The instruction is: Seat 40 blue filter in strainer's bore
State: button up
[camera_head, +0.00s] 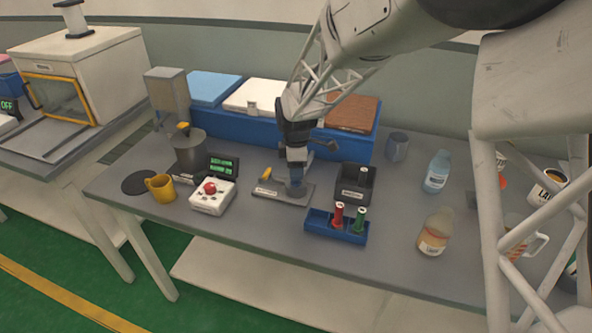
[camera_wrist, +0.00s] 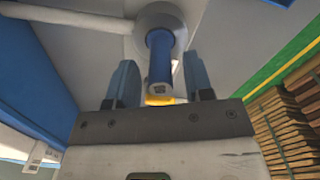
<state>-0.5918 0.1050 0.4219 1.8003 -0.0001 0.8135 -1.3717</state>
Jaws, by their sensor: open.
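The blue filter (camera_wrist: 160,62) stands between my two fingers in the wrist view, with a gap on each side. Its far end meets the round grey strainer (camera_wrist: 176,16); how deep it sits in the bore is hidden. In the head view the strainer (camera_head: 293,188) stands on a flat grey base plate (camera_head: 268,190), and a little of the blue filter (camera_head: 296,174) shows above it. My gripper (camera_head: 297,163) points down directly over the strainer, open around the filter.
A blue rack (camera_head: 318,228) holds a red filter (camera_head: 338,214) and a green filter (camera_head: 359,218). A dark holder (camera_head: 354,190) stands behind it. A white box with a red button (camera_head: 210,187) and a yellow mug (camera_head: 161,187) are left. Bottles (camera_head: 434,232) stand right.

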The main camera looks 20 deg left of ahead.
notch_tip(320, 180, up, 11)
jog(key=shift+r, duration=0.15)
dwell(0.4)
dwell(0.8)
jog(key=s+d+r+m, duration=0.3)
jog(key=s+d+m, duration=0.1)
jog(key=d, duration=0.5)
jog(key=s+d+r+m+t, duration=0.1)
jog(key=s+d+r+m, duration=0.25)
jog(key=d, duration=0.55)
jog(key=s+d+r+m, duration=0.3)
jog(key=s+d+m, duration=0.1)
jog(key=d, duration=0.5)
jog(key=s+d+f+m, duration=0.1)
jog(key=s+d+m, duration=0.4)
jog(key=s, duration=0.5)
jog(key=s+d+f+m+t, duration=0.1)
jog(key=s+d+m, duration=0.5)
jog(key=s+d, duration=0.3)
jog(key=shift+s+d+f+t, duration=0.2)
jog(key=shift+s+f+t, duration=0.1)
jog(key=shift+s, duration=0.2)
